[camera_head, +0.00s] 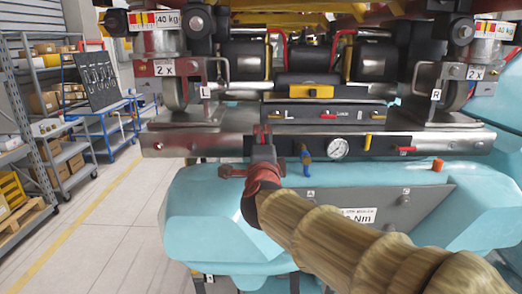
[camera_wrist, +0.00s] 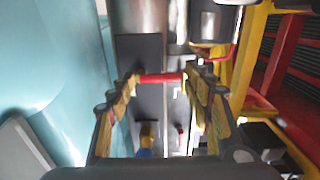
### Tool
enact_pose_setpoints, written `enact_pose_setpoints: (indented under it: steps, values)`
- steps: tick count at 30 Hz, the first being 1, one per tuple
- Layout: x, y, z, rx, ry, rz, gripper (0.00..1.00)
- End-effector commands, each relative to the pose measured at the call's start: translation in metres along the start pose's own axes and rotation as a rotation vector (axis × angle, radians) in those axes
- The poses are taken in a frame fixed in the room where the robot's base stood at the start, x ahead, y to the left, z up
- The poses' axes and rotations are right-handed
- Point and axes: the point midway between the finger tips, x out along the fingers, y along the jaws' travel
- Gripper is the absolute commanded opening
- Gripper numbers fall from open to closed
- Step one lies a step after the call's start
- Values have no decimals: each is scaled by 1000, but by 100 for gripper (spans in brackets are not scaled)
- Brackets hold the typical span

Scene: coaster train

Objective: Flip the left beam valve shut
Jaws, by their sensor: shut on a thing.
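The left beam valve's red handle (camera_wrist: 160,78) lies crosswise between my fingertips in the wrist view. My gripper (camera_wrist: 163,82) has a yellow-padded finger at each end of the handle and is shut on it. In the head view my gripper (camera_head: 262,138) is at the left part of the grey metal beam (camera_head: 205,144). The gripper and arm hide most of the valve there, so its exact angle is hard to tell.
A blue valve (camera_head: 305,160) and a round gauge (camera_head: 338,148) are right of my gripper. A yellow lever (camera_head: 367,142) and a red lever (camera_head: 403,149) are farther right. A light-blue body (camera_head: 205,205) lies below the beam. Shelves (camera_head: 55,110) stand left, beyond clear floor.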

Motion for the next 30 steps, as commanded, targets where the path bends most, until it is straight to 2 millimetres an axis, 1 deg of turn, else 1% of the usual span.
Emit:
enact_pose_setpoints:
  steps: [1,17,18,27,30]
  values:
    - [0,-3,-1,11,0,-6,25]
    - [0,-4,-1,31,1,-6,25]
    - [0,-4,-1,30,1,-6,53]
    - [0,-2,-1,29,1,-3,70]
    - [0,-2,-1,28,1,-2,70]
